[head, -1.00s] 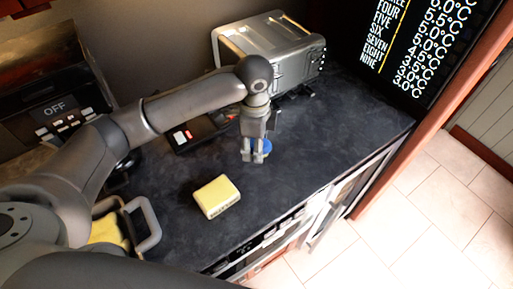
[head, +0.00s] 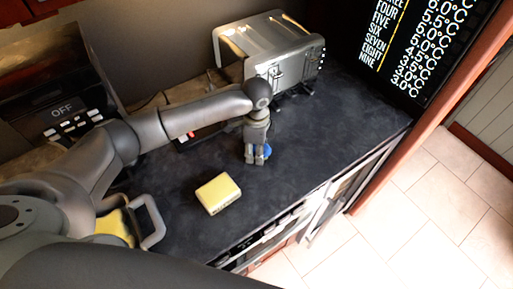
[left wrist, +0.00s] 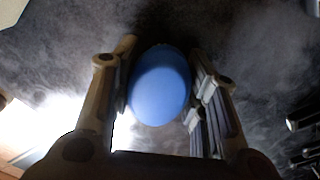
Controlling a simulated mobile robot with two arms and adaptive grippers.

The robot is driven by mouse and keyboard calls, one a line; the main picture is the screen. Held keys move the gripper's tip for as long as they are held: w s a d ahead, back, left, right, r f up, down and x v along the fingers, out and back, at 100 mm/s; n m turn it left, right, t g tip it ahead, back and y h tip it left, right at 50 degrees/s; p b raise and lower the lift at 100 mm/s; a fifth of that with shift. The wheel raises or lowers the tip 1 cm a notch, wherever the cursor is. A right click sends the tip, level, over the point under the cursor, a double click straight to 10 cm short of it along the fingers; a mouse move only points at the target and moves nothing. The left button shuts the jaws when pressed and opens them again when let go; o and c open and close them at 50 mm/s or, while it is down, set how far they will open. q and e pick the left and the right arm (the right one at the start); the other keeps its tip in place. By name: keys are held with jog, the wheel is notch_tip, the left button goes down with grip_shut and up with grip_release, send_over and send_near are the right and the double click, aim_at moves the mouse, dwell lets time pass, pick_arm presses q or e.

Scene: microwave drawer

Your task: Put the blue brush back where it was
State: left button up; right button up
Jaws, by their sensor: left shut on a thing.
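The blue brush (head: 267,151) is in my left gripper (head: 255,160), over the dark counter between the yellow block and the silver toaster oven. In the left wrist view the brush (left wrist: 160,85) shows as a smooth blue oval between the two fingers of my left gripper (left wrist: 160,100). The fingers are shut on it. The rest of the brush is hidden by the fingers, and I cannot tell whether it touches the counter. My right gripper is not in view.
A yellow block (head: 218,193) lies on the dark counter (head: 310,150). A silver toaster oven (head: 285,60) stands at the back. An appliance with an OFF display (head: 62,110) is at the left. A grey handle (head: 152,222) is near a yellow item (head: 115,225). The counter's right part is clear.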

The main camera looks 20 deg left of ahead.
pick_arm(q)
jog(key=o, duration=1.1)
jog(key=shift+f, duration=0.1)
notch_tip(320, 180, up, 11)
jog(key=b, duration=0.3)
jog(key=shift+r, duration=0.7)
jog(key=shift+f, duration=0.1)
